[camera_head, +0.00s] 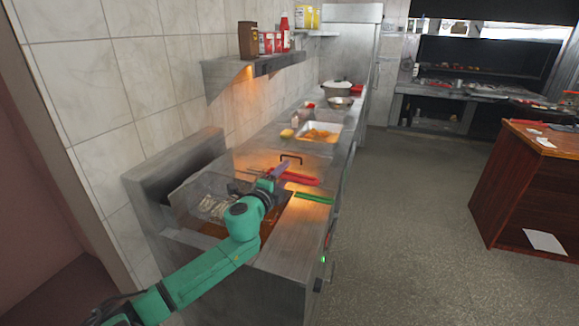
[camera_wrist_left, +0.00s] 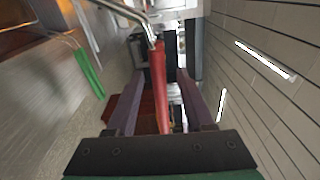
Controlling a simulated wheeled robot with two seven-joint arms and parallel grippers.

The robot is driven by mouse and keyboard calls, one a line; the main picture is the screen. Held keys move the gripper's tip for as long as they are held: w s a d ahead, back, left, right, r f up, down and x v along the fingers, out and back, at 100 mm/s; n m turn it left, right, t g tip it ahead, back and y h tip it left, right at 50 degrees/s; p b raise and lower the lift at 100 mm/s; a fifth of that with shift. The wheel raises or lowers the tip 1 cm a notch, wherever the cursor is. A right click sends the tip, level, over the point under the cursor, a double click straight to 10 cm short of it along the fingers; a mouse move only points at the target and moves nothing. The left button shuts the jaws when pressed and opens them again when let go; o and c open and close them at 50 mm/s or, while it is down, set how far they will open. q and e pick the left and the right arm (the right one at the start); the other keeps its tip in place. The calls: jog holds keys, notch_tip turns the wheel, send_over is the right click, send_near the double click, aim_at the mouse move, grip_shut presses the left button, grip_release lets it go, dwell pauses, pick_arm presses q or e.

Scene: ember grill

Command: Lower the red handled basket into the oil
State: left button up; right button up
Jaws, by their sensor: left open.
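The red handle (camera_head: 302,180) extends over the fryer's right edge. Its metal rod shows in the left wrist view, where the red handle (camera_wrist_left: 161,85) runs lengthwise between the fingers. My left gripper (camera_head: 279,169) is open at the handle, with gaps on both sides of it in the wrist view (camera_wrist_left: 159,88). A wire basket with pale pieces (camera_head: 211,206) is over the fryer; my arm partly hides the baskets, and I cannot tell which handle it joins. Brown oil (camera_head: 272,222) shows in the fryer. My right gripper is out of view.
A green handle (camera_head: 314,198) lies near the red one, also in the wrist view (camera_wrist_left: 90,75). A tray of orange food (camera_head: 318,131) and bowls (camera_head: 340,103) stand farther along the counter. A shelf (camera_head: 254,68) juts from the wall.

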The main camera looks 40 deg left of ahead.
pick_arm(q)
jog(key=x, duration=0.4)
jog(key=shift+w, duration=0.35)
grip_shut()
dwell(0.4)
dwell(1.4)
dwell(0.9)
